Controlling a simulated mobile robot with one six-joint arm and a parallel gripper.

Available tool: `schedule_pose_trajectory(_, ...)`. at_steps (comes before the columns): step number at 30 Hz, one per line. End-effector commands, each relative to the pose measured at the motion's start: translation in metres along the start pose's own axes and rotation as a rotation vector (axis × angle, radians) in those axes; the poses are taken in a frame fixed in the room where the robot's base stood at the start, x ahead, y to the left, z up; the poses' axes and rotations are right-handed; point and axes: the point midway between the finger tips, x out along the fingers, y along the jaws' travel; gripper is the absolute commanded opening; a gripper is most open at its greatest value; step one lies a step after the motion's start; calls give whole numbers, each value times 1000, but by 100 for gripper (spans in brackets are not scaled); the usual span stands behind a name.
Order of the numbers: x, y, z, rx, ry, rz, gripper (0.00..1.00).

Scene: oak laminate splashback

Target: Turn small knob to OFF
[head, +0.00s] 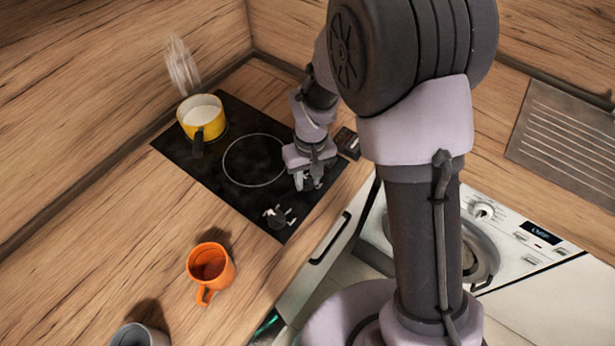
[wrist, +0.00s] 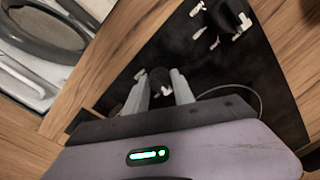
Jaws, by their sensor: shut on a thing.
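The small knob (wrist: 160,77) is a dark round knob on the black hob (head: 232,118). It shows between my fingertips in the wrist view, with a small white mark beside it. In the head view it is mostly hidden by my gripper (head: 308,183), which reaches down at the hob's front edge. In the wrist view my gripper (wrist: 161,80) has one pale finger on each side of the knob and is shut on it. I cannot read the knob's pointer. A second, larger-looking knob (wrist: 232,12) with white marks around it sits nearby, also in the head view (head: 277,215).
A steaming yellow pot (head: 202,118) of white liquid stands on the far left of the hob. An orange mug (head: 210,265) and a grey cup (head: 140,336) stand on the counter. A small dark box (head: 347,142) lies at the hob's right. A white washing machine (head: 515,240) is below.

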Motion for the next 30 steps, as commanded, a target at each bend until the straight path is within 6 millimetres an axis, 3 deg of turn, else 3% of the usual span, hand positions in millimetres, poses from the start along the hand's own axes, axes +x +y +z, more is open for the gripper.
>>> schedule_pose_trajectory(4,0,0,0,-1,1,0,0)
schedule_pose_trajectory(5,0,0,0,-1,1,0,34)
schedule_pose_trajectory(8,0,0,0,-1,1,0,52)
schedule_pose_trajectory(16,0,0,0,0,1,0,52)
schedule_pose_trajectory(19,-10,0,0,0,2,0,52)
schedule_pose_trajectory(23,-46,0,-1,1,5,0,52)
schedule_pose_trajectory(30,-128,0,-1,0,6,0,52)
